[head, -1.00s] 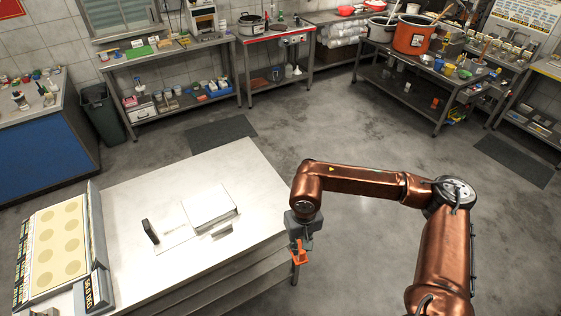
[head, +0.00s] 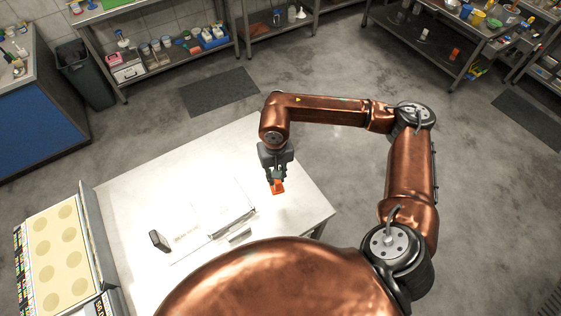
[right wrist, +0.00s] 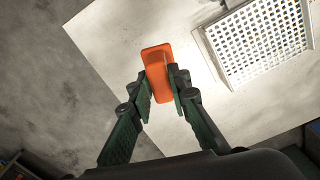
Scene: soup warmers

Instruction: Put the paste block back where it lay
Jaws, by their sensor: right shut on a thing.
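The orange block, which I take to be the paste block (head: 278,187), is in my right gripper (head: 277,177). In the head view they are over the right part of the pale steel table (head: 130,206). In the right wrist view the block (right wrist: 156,58) sits between the fingertips of the right gripper (right wrist: 162,84), which are shut on it. The table surface shows beyond the block there; I cannot tell how high above it the block is. My left gripper is not in view.
A white perforated tray (right wrist: 262,42) lies on the table beside the gripper. A small dark block (head: 158,241) and a grey piece (head: 240,236) lie near it. A panel with pale round spots (head: 58,250) stands at the table's left end. The table's back part looks clear.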

